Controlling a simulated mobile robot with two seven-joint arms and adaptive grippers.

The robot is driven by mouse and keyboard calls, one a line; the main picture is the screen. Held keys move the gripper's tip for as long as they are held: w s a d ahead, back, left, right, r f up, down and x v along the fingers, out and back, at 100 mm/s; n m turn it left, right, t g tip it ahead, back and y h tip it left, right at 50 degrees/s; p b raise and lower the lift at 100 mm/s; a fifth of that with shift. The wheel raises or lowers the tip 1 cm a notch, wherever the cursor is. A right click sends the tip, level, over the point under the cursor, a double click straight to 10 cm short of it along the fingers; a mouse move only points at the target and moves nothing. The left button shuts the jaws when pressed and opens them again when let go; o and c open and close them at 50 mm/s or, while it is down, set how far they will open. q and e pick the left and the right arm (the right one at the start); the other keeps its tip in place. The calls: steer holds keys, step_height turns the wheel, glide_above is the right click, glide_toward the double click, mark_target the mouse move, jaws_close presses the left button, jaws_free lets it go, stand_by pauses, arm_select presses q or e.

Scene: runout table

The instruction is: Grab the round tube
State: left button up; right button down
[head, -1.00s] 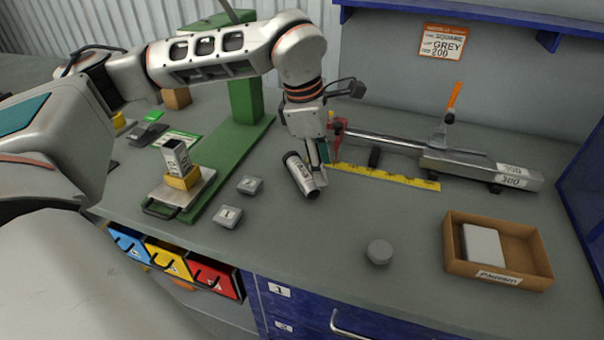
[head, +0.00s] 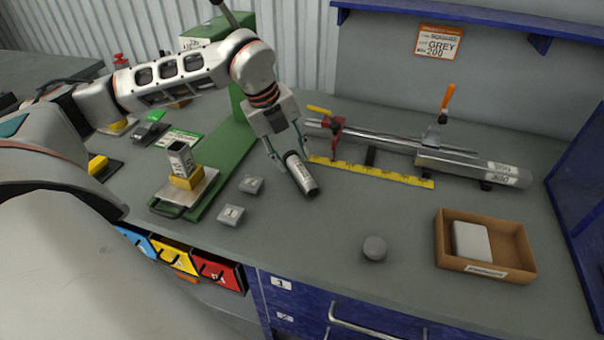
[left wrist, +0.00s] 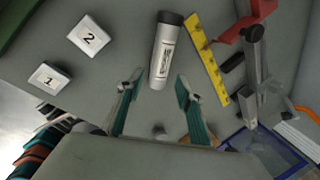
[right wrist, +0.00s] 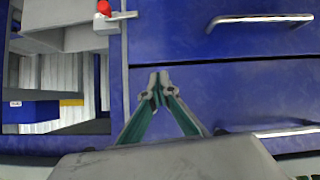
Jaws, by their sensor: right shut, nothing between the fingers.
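The round tube (head: 302,176) is a grey-silver cylinder with a printed label and a dark end, lying on the grey tabletop. My left gripper (head: 290,157) is open at the tube's far end, with one finger on each side. In the left wrist view, the tube (left wrist: 164,50) extends ahead of the open left gripper (left wrist: 159,80), its near end between the fingertips and a gap at both sides. My right gripper (right wrist: 158,88) is shut and empty, in front of the blue drawers; it is outside the head view.
Two grey blocks (head: 231,215) marked 1 and 2 lie left of the tube. A yellow ruler strip (head: 370,172) and a clamp fixture with metal bars (head: 470,168) lie behind it. A round grey puck (head: 375,248) and a cardboard tray (head: 445,250) stand to the right.

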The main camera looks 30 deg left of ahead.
mark_target(302, 173)
arm_select(q)
steer(key=x, duration=0.2)
steer(key=shift+f, duration=0.25)
steer(key=x, duration=0.3)
steer(key=p+x, duration=0.1)
steer(key=x, duration=0.1)
steer(key=shift+w+f, duration=0.1)
steer(key=shift+w, duration=0.2)
steer(key=c, duration=0.9)
